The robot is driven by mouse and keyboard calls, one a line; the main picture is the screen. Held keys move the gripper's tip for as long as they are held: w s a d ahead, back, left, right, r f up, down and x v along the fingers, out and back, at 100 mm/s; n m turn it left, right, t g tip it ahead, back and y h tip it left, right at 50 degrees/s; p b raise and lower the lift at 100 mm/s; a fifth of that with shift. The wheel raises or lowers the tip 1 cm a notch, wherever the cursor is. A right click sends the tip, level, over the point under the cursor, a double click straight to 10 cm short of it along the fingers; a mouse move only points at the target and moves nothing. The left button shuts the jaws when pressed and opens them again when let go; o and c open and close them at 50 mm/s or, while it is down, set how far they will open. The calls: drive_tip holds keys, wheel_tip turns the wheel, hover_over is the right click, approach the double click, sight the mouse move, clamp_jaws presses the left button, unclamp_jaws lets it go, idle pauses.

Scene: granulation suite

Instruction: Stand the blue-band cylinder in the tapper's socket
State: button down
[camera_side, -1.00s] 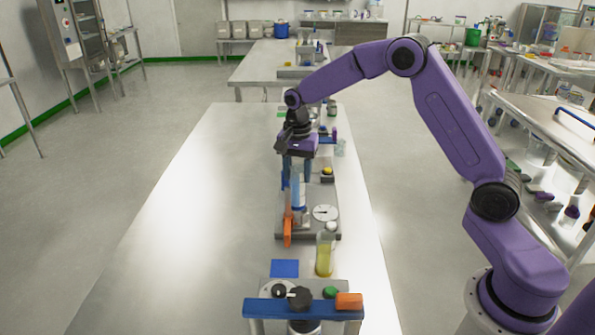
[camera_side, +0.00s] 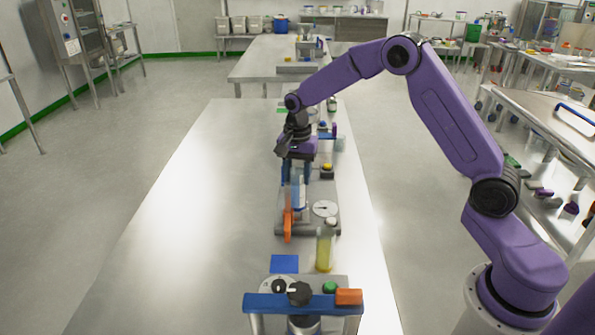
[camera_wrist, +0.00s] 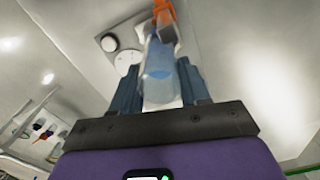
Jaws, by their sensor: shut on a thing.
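My gripper (camera_side: 297,178) is shut on the clear blue-band cylinder (camera_side: 299,194), which stands about upright below the blue fingers. In the wrist view the cylinder (camera_wrist: 160,82) lies between the two fingers (camera_wrist: 160,95). The tapper (camera_side: 322,228) is a grey base with a white dial (camera_side: 325,208) and an upright orange part (camera_side: 288,225). The cylinder's lower end is over the tapper's left part, close to the orange part. The socket is hidden, so I cannot tell whether the lower end is in it or above it.
A bottle of yellow liquid (camera_side: 324,250) stands just in front of the tapper's right side. A blue square (camera_side: 285,264) lies on the table, and a device with a blue bar and black knob (camera_side: 299,294) stands nearer. The table's left side (camera_side: 190,220) is clear.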

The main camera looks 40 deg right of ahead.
drive_tip(key=shift+f, duration=1.15)
idle(1.0)
drive_tip(key=shift+c, duration=0.8)
unclamp_jaws()
drive_tip(key=shift+r, duration=0.1)
wheel_tip(320, 180, up, 8)
idle(0.8)
